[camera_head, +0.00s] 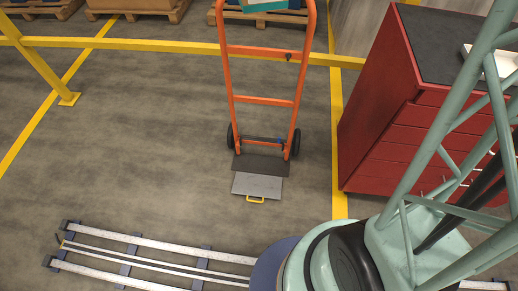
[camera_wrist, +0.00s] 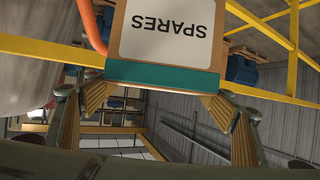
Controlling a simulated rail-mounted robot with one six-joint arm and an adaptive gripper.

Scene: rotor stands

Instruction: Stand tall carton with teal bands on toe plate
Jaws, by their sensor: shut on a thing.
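A tan carton (camera_wrist: 212,55) fills the top of the wrist view, with a teal band (camera_wrist: 160,76) along its near edge and a white SPARES label upside down in the picture. My gripper (camera_wrist: 158,97) has its ribbed yellow fingers on either side of that end and is shut on the carton. My gripper is not visible in the head view. The orange hand truck (camera_head: 264,101) stands upright on the floor. Its dark toe plate (camera_head: 260,165) is bare. A teal-and-white piece (camera_head: 265,5) is cut off at the head view's top; I cannot tell whether it is the held carton.
A lighter grey plate (camera_head: 257,185) with a yellow handle lies at the toe plate's front. A red drawer cabinet (camera_head: 385,135) stands right of the truck. A yellow rail (camera_head: 150,45) crosses behind, with pallets (camera_head: 140,10) beyond. Floor left of the truck is clear.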

